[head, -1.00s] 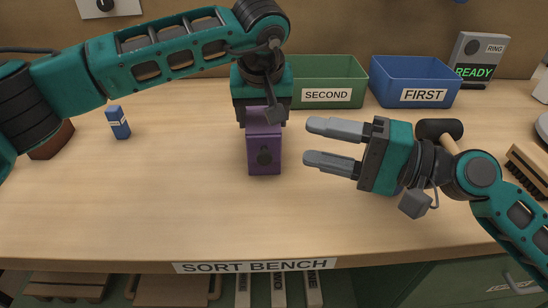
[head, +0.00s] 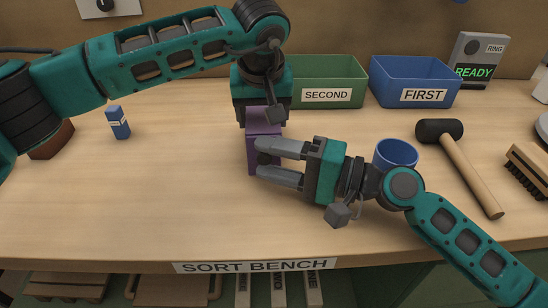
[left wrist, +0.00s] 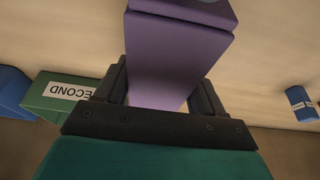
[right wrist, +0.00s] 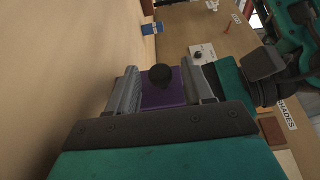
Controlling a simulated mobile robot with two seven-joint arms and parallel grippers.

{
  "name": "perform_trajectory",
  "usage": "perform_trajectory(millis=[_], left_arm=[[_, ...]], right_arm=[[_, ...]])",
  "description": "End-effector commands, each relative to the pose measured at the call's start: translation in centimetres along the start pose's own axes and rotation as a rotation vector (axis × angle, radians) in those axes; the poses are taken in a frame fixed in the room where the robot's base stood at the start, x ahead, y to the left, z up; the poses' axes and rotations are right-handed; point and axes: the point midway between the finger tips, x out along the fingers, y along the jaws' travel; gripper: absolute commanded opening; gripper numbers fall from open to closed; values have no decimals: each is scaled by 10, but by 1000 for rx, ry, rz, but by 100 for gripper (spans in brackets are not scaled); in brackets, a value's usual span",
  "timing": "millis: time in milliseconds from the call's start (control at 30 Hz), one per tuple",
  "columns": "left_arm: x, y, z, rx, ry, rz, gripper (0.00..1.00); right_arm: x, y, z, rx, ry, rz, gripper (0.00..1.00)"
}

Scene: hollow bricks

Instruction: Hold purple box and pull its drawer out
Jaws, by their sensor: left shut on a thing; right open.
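The purple box (head: 262,121) stands on the bench, with a dark round knob on its front drawer face. My left gripper (head: 262,112) is shut on the box from behind; the left wrist view shows the box (left wrist: 165,60) between its fingers. My right gripper (head: 278,163) is open in front of the box, its fingertips on either side of the knob. In the right wrist view the knob (right wrist: 160,74) shows between the open fingers, with the purple drawer face (right wrist: 160,95) behind it. I cannot tell whether the fingers touch the knob.
A green bin (head: 330,80) marked SECOND and a blue bin (head: 412,80) marked FIRST stand behind. A blue cup (head: 396,152), a mallet (head: 465,160) and a brush (head: 530,170) lie right. A small blue box (head: 118,122) stands left. The bench front is clear.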

Motion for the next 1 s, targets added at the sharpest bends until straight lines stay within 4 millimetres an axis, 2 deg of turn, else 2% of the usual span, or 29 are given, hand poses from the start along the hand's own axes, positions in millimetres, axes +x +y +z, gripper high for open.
perform_trajectory(millis=[133, 667, 1000], left_arm=[[0, 0, 0, -1, 1, 0, 44], [0, 0, 0, -1, 1, 0, 44], [0, 0, 0, -1, 1, 0, 44]], right_arm=[[0, 0, 0, 0, 0, 0, 50], [0, 0, 0, 0, 0, 1, 0], [-1, 0, 0, 0, 0, 1, 0]])
